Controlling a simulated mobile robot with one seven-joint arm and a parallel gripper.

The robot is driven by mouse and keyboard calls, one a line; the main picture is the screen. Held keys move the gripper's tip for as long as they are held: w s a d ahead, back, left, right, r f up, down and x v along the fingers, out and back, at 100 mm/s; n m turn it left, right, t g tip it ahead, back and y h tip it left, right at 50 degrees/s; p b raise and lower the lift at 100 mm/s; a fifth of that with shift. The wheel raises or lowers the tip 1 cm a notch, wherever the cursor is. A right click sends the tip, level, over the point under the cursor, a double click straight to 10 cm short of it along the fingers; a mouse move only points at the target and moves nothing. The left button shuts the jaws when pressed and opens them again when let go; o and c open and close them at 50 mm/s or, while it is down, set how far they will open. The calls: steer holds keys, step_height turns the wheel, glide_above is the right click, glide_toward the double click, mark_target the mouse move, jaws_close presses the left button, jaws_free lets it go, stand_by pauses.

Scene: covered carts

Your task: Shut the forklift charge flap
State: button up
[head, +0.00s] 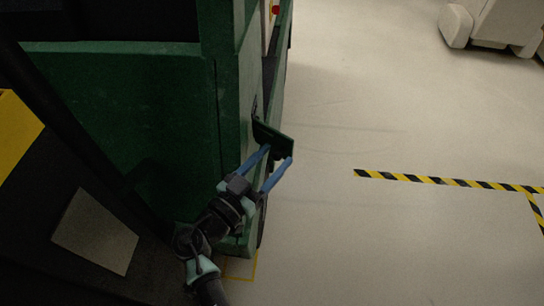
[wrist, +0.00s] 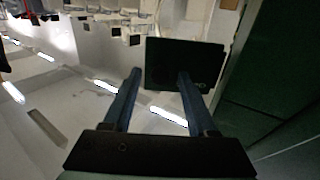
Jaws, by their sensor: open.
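The charge flap (head: 274,139) is a small dark green plate on the side of the green forklift (head: 180,110). It stands out from the forklift's side, swung open. In the wrist view the flap (wrist: 172,62) is a dark panel just ahead of my fingers. My gripper (head: 279,153) has two blue fingers, spread apart with nothing held between them. Its fingertips are at the flap's near side; in the wrist view the right finger of my gripper (wrist: 160,75) overlaps the flap. I cannot tell whether it touches. The charge opening behind the flap is mostly hidden.
Yellow and black floor tape (head: 440,180) lies to the right. A pale vehicle or cart (head: 497,22) stands at the upper right. The floor (head: 350,100) right of the forklift is clear. In the wrist view the forklift's green side (wrist: 262,80) is close on the right.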

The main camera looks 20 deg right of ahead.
steer(key=shift+w+d, duration=0.1)
steer(key=shift+d, duration=0.05)
jaws_close()
stand_by(1.4)
